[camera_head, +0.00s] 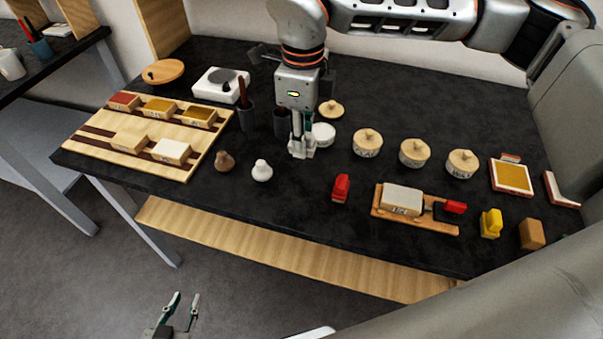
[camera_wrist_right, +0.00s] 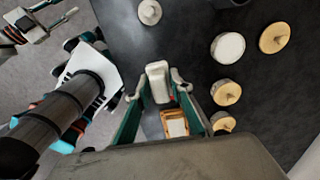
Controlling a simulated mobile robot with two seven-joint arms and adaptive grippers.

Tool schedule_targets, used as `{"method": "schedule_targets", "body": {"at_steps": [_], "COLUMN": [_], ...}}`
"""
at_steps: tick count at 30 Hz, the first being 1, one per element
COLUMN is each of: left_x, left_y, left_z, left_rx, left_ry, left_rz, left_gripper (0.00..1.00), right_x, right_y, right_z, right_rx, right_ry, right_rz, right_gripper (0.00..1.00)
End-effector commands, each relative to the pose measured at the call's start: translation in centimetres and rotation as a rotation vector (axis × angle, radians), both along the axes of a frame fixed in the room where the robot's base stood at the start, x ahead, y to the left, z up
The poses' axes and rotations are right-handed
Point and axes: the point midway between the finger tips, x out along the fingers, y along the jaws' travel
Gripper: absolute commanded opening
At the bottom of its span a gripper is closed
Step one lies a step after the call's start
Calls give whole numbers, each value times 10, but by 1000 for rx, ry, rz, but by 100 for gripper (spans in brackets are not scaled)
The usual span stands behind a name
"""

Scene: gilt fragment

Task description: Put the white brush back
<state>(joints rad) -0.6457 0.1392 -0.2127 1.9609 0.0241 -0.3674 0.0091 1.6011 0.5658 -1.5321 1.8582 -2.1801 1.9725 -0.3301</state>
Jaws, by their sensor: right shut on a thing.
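My right gripper (camera_head: 300,151) points down above the middle of the table and is shut on a pale, blocky thing. In the right wrist view this white thing (camera_wrist_right: 158,82), which appears to be the white brush, sits between the fingertips of the gripper (camera_wrist_right: 163,92). Its far side is hidden, and I cannot tell whether it touches the table. My left gripper (camera_head: 178,314) is open and empty, low in the head view, in front of the table.
Beside my right gripper stand a dark cup (camera_head: 280,122), a white round dish (camera_head: 323,134) and a white vase (camera_head: 262,171). Right of it are a red block (camera_head: 341,187), several lidded jars (camera_head: 367,142) and a wooden tray (camera_head: 440,226). A wooden board (camera_head: 95,149) lies left.

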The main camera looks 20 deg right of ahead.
Motion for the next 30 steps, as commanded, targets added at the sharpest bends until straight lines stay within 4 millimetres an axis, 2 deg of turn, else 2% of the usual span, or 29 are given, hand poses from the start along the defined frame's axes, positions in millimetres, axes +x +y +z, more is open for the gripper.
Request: {"method": "schedule_targets", "body": {"at_steps": [3, 9, 16, 24, 30], "left_x": [0, 1, 0, 0, -1], "left_y": [0, 0, 0, 0, 0], "left_z": [3, 5, 5, 7, 7], "left_rx": [0, 0, 0, 0, 0], "left_ry": [-1, -2, -1, -1, 0], "left_rz": [0, 1, 1, 0, 0], "left_gripper": [26, 26, 26, 26, 26], "right_x": [-2, -1, -1, 0, 0], "right_y": [0, 0, 0, 0, 0], "right_z": [-30, -62, -76, -111, -112], "right_rx": [0, 0, 0, 0, -1], "right_ry": [6, 2, 1, 1, -1], "right_rz": [1, 0, 1, 0, 0], "right_gripper": [1, 1, 1, 1, 1]}}
